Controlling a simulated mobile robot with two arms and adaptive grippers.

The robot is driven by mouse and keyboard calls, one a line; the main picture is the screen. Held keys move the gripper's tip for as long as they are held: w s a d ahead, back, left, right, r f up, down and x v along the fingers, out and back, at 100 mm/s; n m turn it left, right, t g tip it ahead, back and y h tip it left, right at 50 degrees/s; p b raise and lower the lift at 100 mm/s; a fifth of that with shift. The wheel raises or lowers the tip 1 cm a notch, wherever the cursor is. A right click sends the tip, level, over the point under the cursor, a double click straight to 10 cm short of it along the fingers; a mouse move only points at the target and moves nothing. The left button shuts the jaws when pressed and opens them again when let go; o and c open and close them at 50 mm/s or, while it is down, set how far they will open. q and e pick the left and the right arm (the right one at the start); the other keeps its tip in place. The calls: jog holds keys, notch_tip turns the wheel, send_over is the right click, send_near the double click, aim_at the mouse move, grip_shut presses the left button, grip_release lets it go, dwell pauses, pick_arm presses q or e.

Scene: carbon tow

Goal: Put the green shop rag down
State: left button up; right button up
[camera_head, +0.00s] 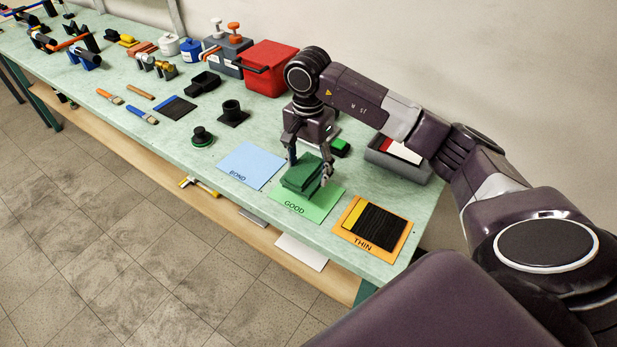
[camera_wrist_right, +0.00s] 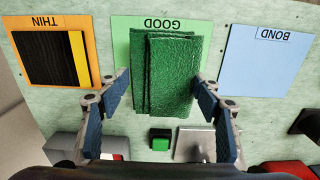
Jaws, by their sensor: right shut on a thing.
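The green shop rag (camera_head: 299,175) is a folded dark green cloth over the light green GOOD card (camera_head: 325,205). My right gripper (camera_head: 309,170) points down with its fingers on either side of the rag and is shut on it. In the right wrist view the rag (camera_wrist_right: 172,72) lies between the two blue-padded fingers (camera_wrist_right: 164,85), covering much of the GOOD card (camera_wrist_right: 121,45). I cannot tell whether the rag touches the card. My left gripper is not in view.
The blue BOND card (camera_head: 250,165) lies left of the GOOD card. The orange THIN card (camera_head: 393,247) with black strips lies right. A grey tray (camera_head: 402,170) and a green-topped block (camera_head: 340,147) sit behind. A red bin (camera_head: 268,70) stands further back.

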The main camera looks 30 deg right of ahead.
aim_at(308, 180)
notch_tip(308, 180, down, 4)
jog(key=shift+a+r+p, duration=0.1)
jog(key=shift+p, duration=0.35)
jog(key=shift+f, duration=0.35)
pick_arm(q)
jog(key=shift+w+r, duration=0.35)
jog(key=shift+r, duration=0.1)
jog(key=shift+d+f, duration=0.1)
pick_arm(e)
jog(key=shift+f+b, duration=0.2)
jog(key=shift+b, duration=0.1)
jog(key=o, duration=1)
jog(key=shift+r, duration=0.1)
jog(key=shift+r, duration=0.1)
